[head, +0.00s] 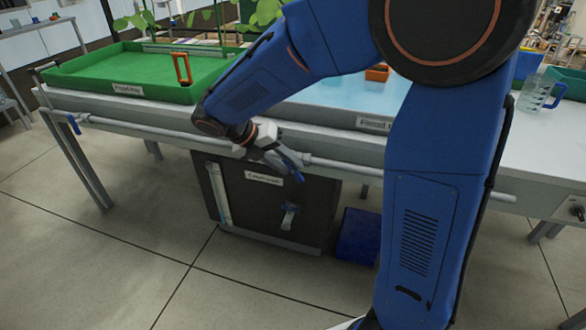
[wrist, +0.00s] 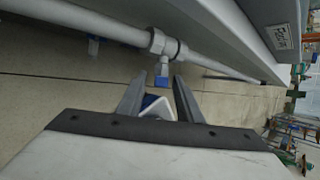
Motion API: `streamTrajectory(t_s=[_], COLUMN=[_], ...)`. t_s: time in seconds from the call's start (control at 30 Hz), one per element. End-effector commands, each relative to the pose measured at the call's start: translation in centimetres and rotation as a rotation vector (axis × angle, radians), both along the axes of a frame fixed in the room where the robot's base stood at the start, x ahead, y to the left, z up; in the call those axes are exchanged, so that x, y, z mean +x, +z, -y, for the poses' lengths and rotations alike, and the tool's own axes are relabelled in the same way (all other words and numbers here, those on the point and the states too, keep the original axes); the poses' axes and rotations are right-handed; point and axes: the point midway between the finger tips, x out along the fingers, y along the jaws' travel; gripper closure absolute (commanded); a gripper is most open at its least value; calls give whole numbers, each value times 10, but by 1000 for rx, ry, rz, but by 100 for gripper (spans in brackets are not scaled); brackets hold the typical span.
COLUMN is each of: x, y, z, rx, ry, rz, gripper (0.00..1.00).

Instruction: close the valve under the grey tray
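The grey tray (head: 325,115), with pale blue inside, stands on the bench and is partly hidden by my arm. A grey-white pipe (head: 345,167) runs along the bench front below it. In the wrist view a valve body (wrist: 163,45) sits on this pipe, with a short stem and blue part (wrist: 162,82) pointing down toward my fingers. My gripper (head: 284,160) is at the pipe in front of the bench. In the wrist view my gripper (wrist: 157,95) has its two fingers apart. A blue and white piece (wrist: 157,106) shows between them; I cannot tell whether they touch it.
A green tray (head: 130,75) stands left, with another blue valve handle (head: 74,124) below it. A jug (head: 537,92) stands right. Floor in front is clear.

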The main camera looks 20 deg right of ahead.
Motion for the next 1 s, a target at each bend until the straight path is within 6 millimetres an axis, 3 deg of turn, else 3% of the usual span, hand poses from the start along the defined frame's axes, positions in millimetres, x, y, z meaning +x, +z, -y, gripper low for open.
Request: streamTrajectory(t_s=[0.2, 0.57, 0.6, 0.73, 1.0], x=[0, 0, 0, 0, 0], y=[-16, -21, -21, -20, -20], z=[15, 18, 18, 18, 18], rx=[0, 0, 0, 0, 12], ry=[0, 0, 0, 0, 0], rz=[1, 1, 1, 1, 10], gripper=[67, 67, 70, 100, 100])
